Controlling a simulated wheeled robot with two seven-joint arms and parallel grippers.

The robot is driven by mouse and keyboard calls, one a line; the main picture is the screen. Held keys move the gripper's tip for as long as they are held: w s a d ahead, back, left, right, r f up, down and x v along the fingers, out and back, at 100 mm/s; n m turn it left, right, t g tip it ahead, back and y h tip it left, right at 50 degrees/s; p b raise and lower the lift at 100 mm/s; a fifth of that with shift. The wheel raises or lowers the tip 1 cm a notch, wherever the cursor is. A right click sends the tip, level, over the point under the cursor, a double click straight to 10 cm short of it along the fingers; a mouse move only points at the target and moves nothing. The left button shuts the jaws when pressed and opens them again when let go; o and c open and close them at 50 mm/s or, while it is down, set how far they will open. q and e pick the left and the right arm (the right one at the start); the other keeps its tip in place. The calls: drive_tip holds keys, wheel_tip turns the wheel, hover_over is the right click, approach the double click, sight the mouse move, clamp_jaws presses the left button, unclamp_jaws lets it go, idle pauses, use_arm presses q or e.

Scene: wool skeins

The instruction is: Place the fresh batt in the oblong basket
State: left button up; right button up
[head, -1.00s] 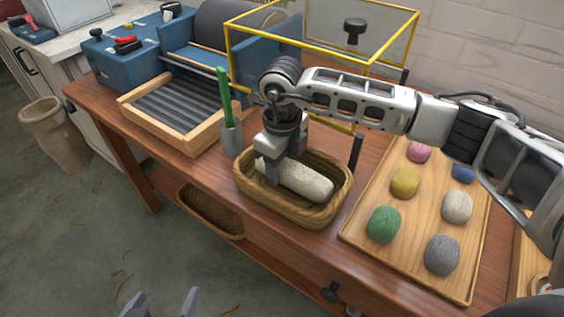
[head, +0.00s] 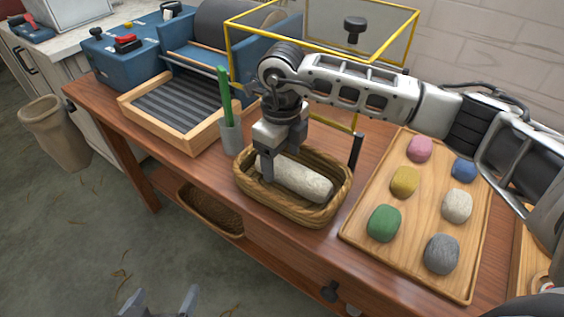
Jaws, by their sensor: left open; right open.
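The fresh batt, a cream-white roll (head: 303,180), lies inside the oblong wicker basket (head: 330,212) on the wooden table. My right gripper (head: 277,172) is over the left end of the basket, pointing down, open, with its fingers at the left end of the batt. The far finger is partly hidden. My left gripper (head: 160,306) is at the bottom edge of the view, open and empty, away from the table over the floor.
A wooden tray (head: 385,255) with several coloured wool lumps lies right of the basket. Behind are a blue drum machine (head: 190,50) with a yellow-framed guard (head: 229,52) and a ridged feed tray (head: 181,108).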

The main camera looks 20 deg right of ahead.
sight(282, 162)
wheel_tip(282, 162, up, 10)
drive_tip(key=shift+f, duration=0.2)
idle(0.3)
drive_tip(key=shift+f, duration=0.1)
